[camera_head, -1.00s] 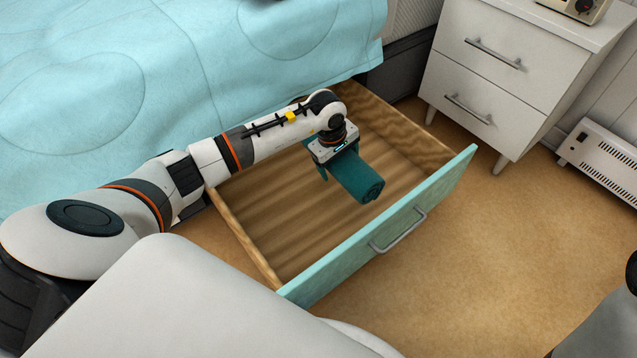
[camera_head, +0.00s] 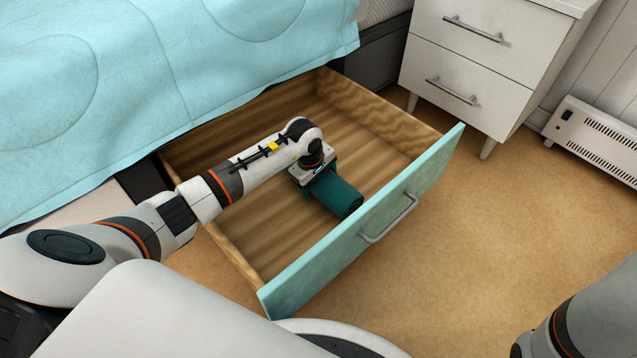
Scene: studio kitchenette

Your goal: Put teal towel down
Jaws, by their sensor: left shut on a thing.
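The teal towel (camera_head: 337,194) is rolled up and shows inside the open under-bed drawer (camera_head: 275,238), low over its wooden floor. Whether its underside touches the drawer floor I cannot tell. My left gripper (camera_head: 316,182) is shut on the towel's far-left part and points down. Its fingers are mostly hidden by the wrist and the towel. The drawer has wooden walls and a teal front with a grey handle (camera_head: 388,218). Of my right arm only a part shows at the bottom right; its gripper is out of view.
A bed with a light blue quilt (camera_head: 130,70) stands behind the drawer. A white nightstand (camera_head: 465,65) is at the upper right, with a white heater (camera_head: 597,140) beside it. The drawer floor around the towel is bare. Brown floor (camera_head: 480,240) lies open at right.

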